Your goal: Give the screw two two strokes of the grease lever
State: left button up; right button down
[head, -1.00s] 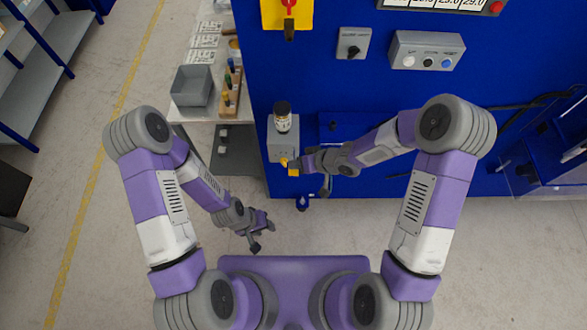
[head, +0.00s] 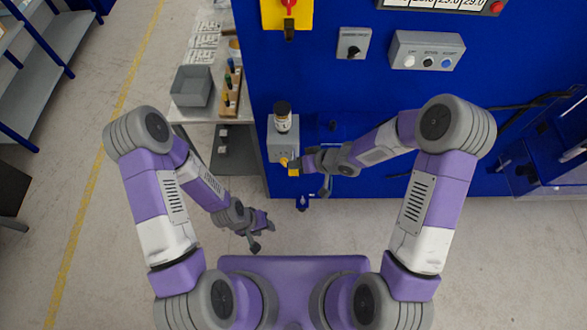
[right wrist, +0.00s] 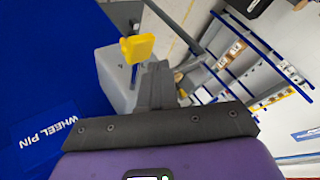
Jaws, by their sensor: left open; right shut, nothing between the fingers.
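The grease unit is a grey box (head: 283,140) on the blue machine front, with a dark-capped bottle (head: 282,117) on top. Its yellow lever (head: 284,161) is at the box's lower front; the yellow lever head also shows in the right wrist view (right wrist: 138,48), on a thin stem. My right gripper (head: 298,166) is shut and empty close beside the lever. In the right wrist view its closed fingers (right wrist: 156,72) lie just right of the lever head; I cannot tell whether they touch. My left gripper (head: 263,232) is open and empty, low over the floor, away from the machine.
A grey control box (head: 427,50) and a knob box (head: 353,44) are higher on the blue panel. A table to the left holds a grey bin (head: 191,86) and a wooden rack (head: 232,92) of coloured handles. The floor in front is clear.

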jog(key=shift+f, duration=0.1)
jog(key=shift+f, duration=0.35)
jog(key=shift+f+b, duration=1.25)
jog(key=shift+f, duration=0.1)
dwell(1.3)
jog(key=shift+r, duration=0.1)
dwell(0.5)
jog(key=shift+r+p, duration=1.7)
jog(key=shift+p, duration=0.2)
notch_tip(320, 180, up, 5)
jog(key=p, duration=0.5)
